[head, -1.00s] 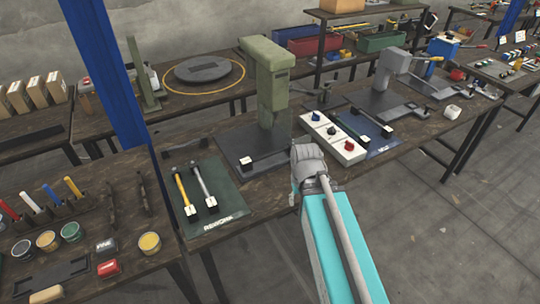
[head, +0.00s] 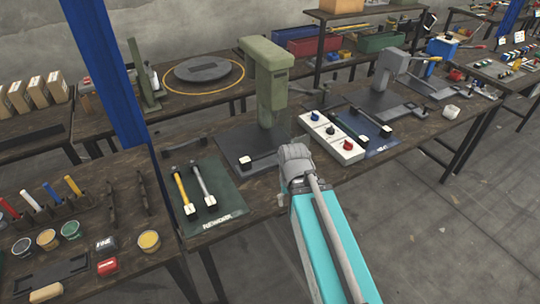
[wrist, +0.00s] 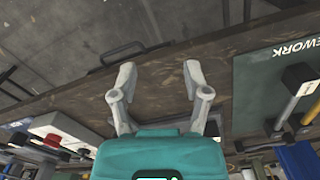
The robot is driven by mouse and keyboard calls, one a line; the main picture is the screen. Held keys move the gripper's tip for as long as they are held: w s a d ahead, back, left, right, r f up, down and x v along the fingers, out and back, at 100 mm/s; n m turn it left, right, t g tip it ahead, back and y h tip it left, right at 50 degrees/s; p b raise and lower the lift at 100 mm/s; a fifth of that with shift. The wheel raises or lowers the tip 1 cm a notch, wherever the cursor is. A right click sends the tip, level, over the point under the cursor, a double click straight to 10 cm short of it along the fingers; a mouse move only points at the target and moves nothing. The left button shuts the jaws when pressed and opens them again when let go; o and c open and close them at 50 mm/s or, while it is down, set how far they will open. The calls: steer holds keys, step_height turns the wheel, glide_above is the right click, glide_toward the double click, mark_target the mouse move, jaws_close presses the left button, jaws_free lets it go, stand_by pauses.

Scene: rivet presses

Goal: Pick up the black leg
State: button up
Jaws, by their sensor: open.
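In the head view, a black leg (head: 262,158) with a white square end lies on the dark base plate of the green press. More dark legs with white ends lie by the blue mat (head: 382,146), one of them at its far side (head: 374,119). I cannot tell which of these the task means. My gripper (head: 283,190) is in front of the green press, near the table's front edge, and partly hidden by my wrist. In the wrist view my gripper (wrist: 158,76) has its two fingers apart, with only bare table between them.
The green press (head: 268,85) stands behind my gripper. A white control box (head: 332,138) with knobs lies to its right. The green rework mat (head: 222,185) with a yellow-handled and a grey-handled tool lies to the left. A grey press (head: 388,70) stands farther right.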

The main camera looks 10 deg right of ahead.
mark_target(271, 153)
steer(key=w+r+m+p, duration=0.3)
steer(key=w+m, duration=0.4)
steer(key=w, duration=0.7)
steer(key=w+r+m+p, duration=0.4)
steer(key=w+m, duration=0.3)
steer(key=w, duration=0.8)
steer(key=shift+a+r, duration=0.15)
steer(key=shift+r, duration=0.15)
steer(key=shift+w+f, duration=0.1)
step_height(271, 153, down, 8)
steer(key=b, duration=0.8)
steer(key=shift+f, duration=0.25)
steer(key=shift+a+f+b, duration=0.2)
steer(key=shift+f+b, duration=2.4)
steer(key=shift+b, duration=0.1)
jaws_close()
